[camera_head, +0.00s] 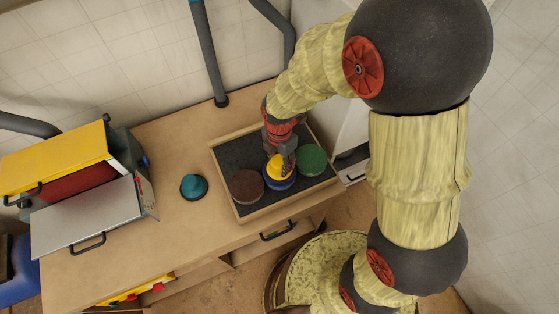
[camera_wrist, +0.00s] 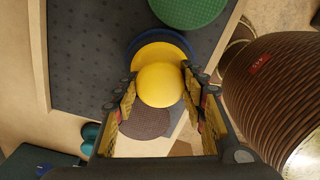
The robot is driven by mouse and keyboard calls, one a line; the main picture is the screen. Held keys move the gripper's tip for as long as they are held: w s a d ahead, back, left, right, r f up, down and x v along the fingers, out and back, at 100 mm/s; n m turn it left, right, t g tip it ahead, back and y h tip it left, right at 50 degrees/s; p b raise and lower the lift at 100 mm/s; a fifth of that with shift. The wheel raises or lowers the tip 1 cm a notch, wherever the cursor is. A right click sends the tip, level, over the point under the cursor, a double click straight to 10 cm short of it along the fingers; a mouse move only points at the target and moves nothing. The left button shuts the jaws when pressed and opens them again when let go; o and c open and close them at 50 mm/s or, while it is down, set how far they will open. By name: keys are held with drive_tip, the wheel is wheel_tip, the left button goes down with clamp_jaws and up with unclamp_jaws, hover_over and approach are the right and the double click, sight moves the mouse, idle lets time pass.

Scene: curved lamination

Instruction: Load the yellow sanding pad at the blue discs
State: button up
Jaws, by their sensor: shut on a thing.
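The yellow sanding pad (camera_head: 274,171) has a round knob on a wider round base. My gripper (camera_head: 280,154) is shut on its knob, and the pad also shows between the fingers in the wrist view (camera_wrist: 160,85). The blue discs (camera_head: 281,184) lie in the dark-lined tray directly under the pad; a blue rim (camera_wrist: 131,48) shows past the yellow base in the wrist view. The pad covers most of the blue surface. I cannot tell whether the pad touches the blue discs or hangs just above them.
In the wooden-rimmed tray (camera_head: 224,172), brown discs (camera_head: 246,186) lie left of the blue and green discs (camera_head: 311,160) lie right. A teal pad (camera_head: 193,187) stands on the bench left of the tray. A yellow-lidded box (camera_head: 55,160) stands far left. A grey hose post (camera_head: 212,60) rises behind.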

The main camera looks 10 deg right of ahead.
sight(280, 161)
drive_tip(key=shift+f, duration=0.55)
idle(1.4)
drive_tip(key=shift+r, duration=0.1)
drive_tip(key=shift+r+p, duration=2.65)
drive_tip(key=shift+r, duration=0.85)
drive_tip(key=shift+f, duration=0.1)
